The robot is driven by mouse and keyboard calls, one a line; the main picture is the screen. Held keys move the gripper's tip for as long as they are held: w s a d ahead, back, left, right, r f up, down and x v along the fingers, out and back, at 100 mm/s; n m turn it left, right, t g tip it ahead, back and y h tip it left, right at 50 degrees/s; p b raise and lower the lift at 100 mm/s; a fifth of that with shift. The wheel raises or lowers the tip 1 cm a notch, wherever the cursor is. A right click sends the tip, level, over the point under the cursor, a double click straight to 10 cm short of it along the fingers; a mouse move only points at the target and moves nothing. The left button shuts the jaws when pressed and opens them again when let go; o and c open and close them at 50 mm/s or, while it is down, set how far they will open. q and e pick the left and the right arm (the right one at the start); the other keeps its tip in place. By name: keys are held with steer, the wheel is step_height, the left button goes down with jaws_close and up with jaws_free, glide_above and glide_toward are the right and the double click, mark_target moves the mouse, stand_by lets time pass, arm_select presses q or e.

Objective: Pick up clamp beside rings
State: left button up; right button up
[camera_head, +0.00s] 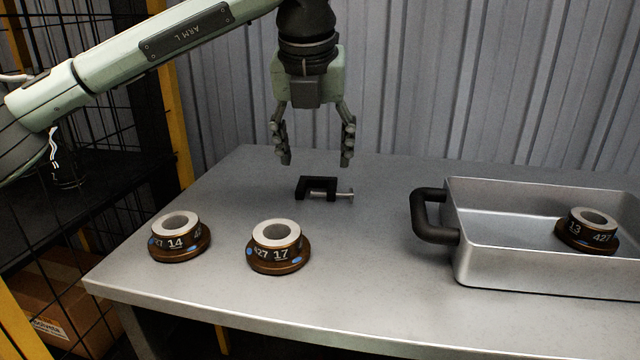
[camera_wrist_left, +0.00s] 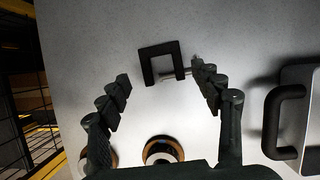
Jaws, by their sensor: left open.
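A small black clamp (camera_head: 316,187) with a silver screw lies on the grey table behind the rings; it also shows in the left wrist view (camera_wrist_left: 161,52), just beyond the fingertips. My left gripper (camera_head: 315,160) is open and empty, pointing down above the clamp. In the left wrist view its two fingers (camera_wrist_left: 162,82) stand wide apart. Two brown rings with pale tops sit on the table: ring 14 (camera_head: 178,240) at the left and ring 17 (camera_head: 279,250) nearer the middle. My right gripper does not show.
A metal tray (camera_head: 545,275) with a black handle (camera_head: 432,216) stands at the right, with ring 13 (camera_head: 588,234) inside. The table (camera_head: 350,290) is clear around the clamp. A corrugated wall is behind; a black wire cage stands left.

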mark_target(318, 190)
arm_select(q)
steer(key=x, duration=0.5)
steer(key=shift+s+f, duration=0.2)
steer(key=shift+r, duration=0.1)
steer(key=c, duration=1.2)
